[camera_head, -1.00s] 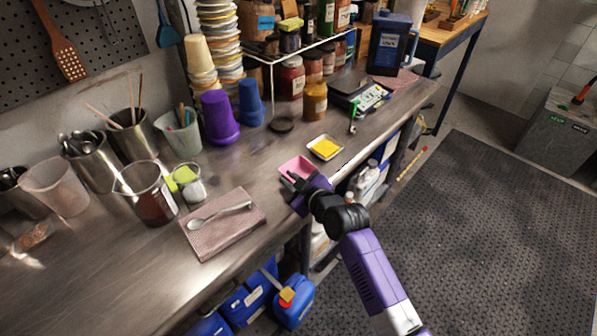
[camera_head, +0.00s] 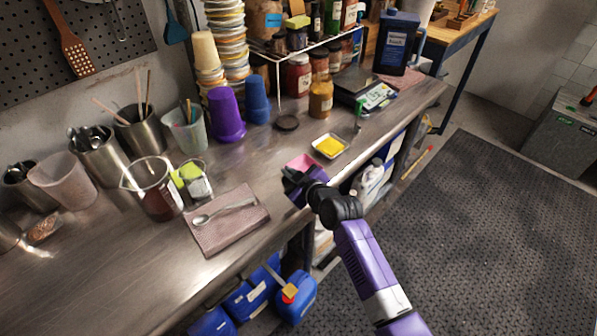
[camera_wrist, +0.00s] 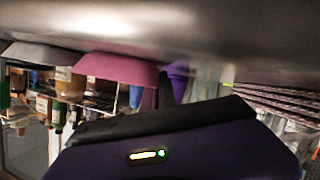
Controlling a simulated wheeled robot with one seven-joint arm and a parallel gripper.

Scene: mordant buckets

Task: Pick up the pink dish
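The pink dish (camera_head: 303,161) lies on the steel bench near its front edge, partly hidden behind my gripper. In the wrist view the dish (camera_wrist: 115,68) shows inverted at the upper left, against the bench surface. My gripper (camera_head: 286,178) is low over the bench, just in front of and to the left of the dish in the head view. Its dark fingers are small and overlap in the picture, so their gap is unclear. No object shows held in them, and contact with the dish cannot be made out.
A white dish of yellow powder (camera_head: 329,146) stands just behind and right. A spoon (camera_head: 224,211) lies on a folded pinkish cloth (camera_head: 228,232) to the left. A purple cup stack (camera_head: 226,115) and a dark round lid (camera_head: 287,122) are farther back. Bare bench lies between.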

